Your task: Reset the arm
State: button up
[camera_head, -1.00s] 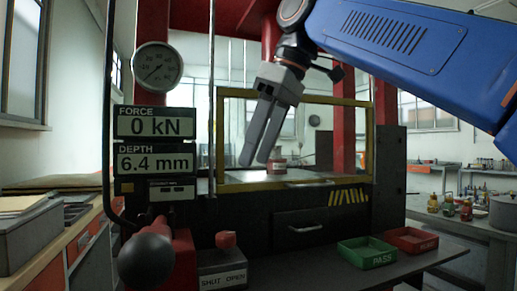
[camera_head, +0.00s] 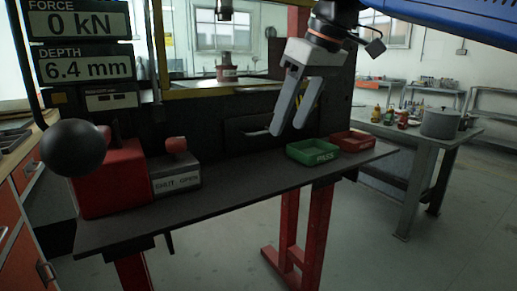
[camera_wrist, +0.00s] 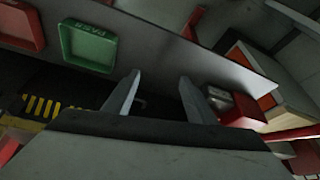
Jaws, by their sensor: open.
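My gripper (camera_head: 289,121) is open and empty in the head view. It hangs with its fingers pointing down and slightly left, in front of the dark press body. In the wrist view, the two fingers (camera_wrist: 158,95) stand apart with nothing between them. My blue arm reaches in from the upper right of the head view.
A dark shelf (camera_head: 225,199) carries a green PASS tray (camera_head: 312,152), a red tray (camera_head: 352,141), a SHUT/OPEN box (camera_head: 176,178) with a red knob, and a red block with a black ball lever (camera_head: 73,148). A small part (camera_head: 227,73) stands on the press. A workbench (camera_head: 432,135) is at right.

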jog(key=s+d+f+m+h, duration=0.1)
jog(key=s+d+f+m, duration=0.2)
jog(key=d+f, duration=0.4)
jog(key=s+d+f+m+t+h, duration=0.1)
jog(key=s+d+f+m, duration=0.2)
jog(key=f, duration=1.3)
jog(key=s+d+f+m+t+h, duration=0.1)
jog(key=s+d+f+m, duration=0.2)
jog(key=s+d+f, duration=0.5)
jog(key=d+f, duration=0.4)
jog(key=shift+s+d+f, duration=0.15)
jog(key=shift+d+f, duration=0.1)
jog(key=shift+f, duration=0.05)
